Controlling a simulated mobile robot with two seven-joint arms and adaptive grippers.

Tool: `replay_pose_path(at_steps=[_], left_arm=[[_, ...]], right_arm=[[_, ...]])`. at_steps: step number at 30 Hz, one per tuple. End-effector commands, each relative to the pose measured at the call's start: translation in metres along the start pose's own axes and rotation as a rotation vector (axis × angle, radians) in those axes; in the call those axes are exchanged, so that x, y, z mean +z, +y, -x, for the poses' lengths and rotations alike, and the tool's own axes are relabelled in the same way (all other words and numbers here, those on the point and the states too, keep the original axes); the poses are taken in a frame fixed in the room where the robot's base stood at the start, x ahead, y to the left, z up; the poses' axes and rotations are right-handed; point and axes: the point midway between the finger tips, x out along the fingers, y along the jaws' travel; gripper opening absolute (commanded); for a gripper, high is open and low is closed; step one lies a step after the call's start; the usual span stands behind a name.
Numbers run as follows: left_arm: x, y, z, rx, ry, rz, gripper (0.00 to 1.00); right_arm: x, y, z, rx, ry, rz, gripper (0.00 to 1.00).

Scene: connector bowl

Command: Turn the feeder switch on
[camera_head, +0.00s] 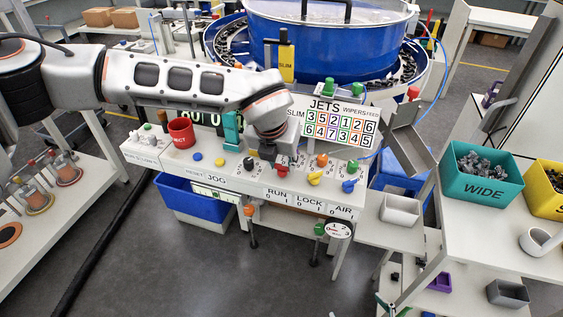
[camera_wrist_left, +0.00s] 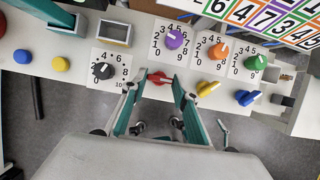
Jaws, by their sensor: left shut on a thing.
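The panel in front of the blue bowl feeder carries a row of turn switches labelled RUN, LOCK and AIR. The red switch (camera_wrist_left: 160,78) is above RUN; my left gripper (camera_head: 266,167) mostly hides it in the head view. In the left wrist view my left gripper (camera_wrist_left: 157,86) has its two teal fingers on either side of the red switch, shut on it. The yellow switch (camera_head: 314,178) and the blue switch (camera_head: 349,186) stand to its right. A teal and dark piece at the head view's bottom edge may be my right gripper; its jaws are unclear.
Purple (camera_wrist_left: 175,38), orange (camera_wrist_left: 218,51) and green (camera_wrist_left: 256,63) dials stand behind the switches. A black dial (camera_wrist_left: 102,71) is to the left. A red cup (camera_head: 181,132) stands at the panel's left. A teal WIDE bin (camera_head: 482,190) is at right.

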Motion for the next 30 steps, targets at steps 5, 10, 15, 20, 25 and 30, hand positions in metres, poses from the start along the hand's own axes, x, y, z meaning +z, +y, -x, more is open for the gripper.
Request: replay_pose_path(at_steps=[5, 10, 15, 20, 25, 30], left_arm=[[-0.0006, 0.0023, -0.0014, -0.055, 0.002, -0.122, 0.08], [-0.0001, 0.0034, -0.001, -0.116, 0.001, -0.268, 0.08], [0.0008, 0.0048, -0.0007, -0.174, 0.0, -0.412, 0.07], [0.0012, 0.0059, -0.0011, -0.223, 0.001, -0.53, 0.08], [0.0021, 0.0062, -0.0007, -0.264, 0.0, -0.631, 0.08], [0.0022, 0.0066, -0.0011, -0.292, 0.0, -0.701, 0.07]], right_arm=[[0.0012, 0.0004, -0.0016, 0.001, 0.001, 0.004, 0.86], [0.0, 0.0016, -0.0025, 0.003, 0.004, 0.007, 0.86], [-0.0001, 0.0023, -0.0028, 0.005, 0.004, 0.008, 0.86], [-0.0006, 0.0026, -0.0026, 0.005, 0.004, 0.008, 0.86], [-0.0011, 0.0028, -0.0025, 0.005, 0.005, 0.008, 0.86], [-0.0014, 0.0028, -0.0025, 0.005, 0.006, 0.007, 0.86]])
